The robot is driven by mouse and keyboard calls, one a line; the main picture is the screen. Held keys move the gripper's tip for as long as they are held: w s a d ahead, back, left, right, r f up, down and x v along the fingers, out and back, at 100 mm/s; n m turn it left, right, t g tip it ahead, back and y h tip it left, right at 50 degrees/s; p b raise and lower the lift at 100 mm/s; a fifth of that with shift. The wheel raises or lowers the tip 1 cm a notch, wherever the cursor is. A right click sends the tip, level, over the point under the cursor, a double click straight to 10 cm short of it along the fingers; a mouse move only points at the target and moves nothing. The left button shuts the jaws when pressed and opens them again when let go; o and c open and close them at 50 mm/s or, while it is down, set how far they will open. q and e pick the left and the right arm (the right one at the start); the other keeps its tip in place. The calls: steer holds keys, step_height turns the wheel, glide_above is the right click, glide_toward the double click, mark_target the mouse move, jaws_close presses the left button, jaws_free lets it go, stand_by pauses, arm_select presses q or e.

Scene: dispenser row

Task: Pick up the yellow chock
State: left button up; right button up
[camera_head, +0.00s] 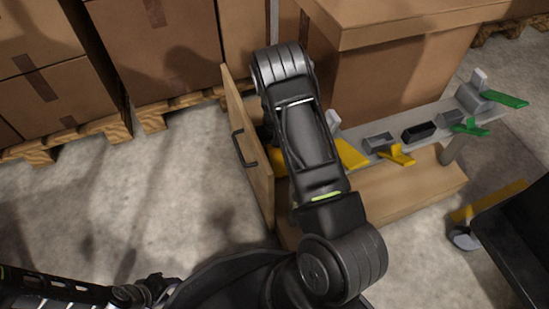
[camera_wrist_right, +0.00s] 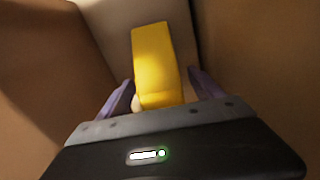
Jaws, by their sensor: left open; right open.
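The yellow chock (camera_wrist_right: 157,62) is a long yellow block in the right wrist view, lying ahead of my right gripper (camera_wrist_right: 161,98). The right gripper's two dark purple fingers are apart, and the near end of the chock shows between them; I cannot tell whether they touch it. In the head view a yellow patch, probably the chock (camera_head: 281,160), shows inside an open wooden drawer (camera_head: 249,145), partly hidden by my right arm, which also hides the right gripper. My left gripper (camera_head: 150,289) is at the lower left, far from the drawer, open and empty.
Drawer walls are close on both sides of the right gripper. A shelf (camera_head: 440,120) right of my arm holds dispensers with yellow and green levers (camera_head: 397,155). Cardboard boxes (camera_head: 155,45) on pallets stand behind. The floor (camera_head: 130,190) at left is clear.

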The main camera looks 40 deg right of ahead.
steer(key=shift+c, duration=0.5)
jaws_close()
stand_by(0.7)
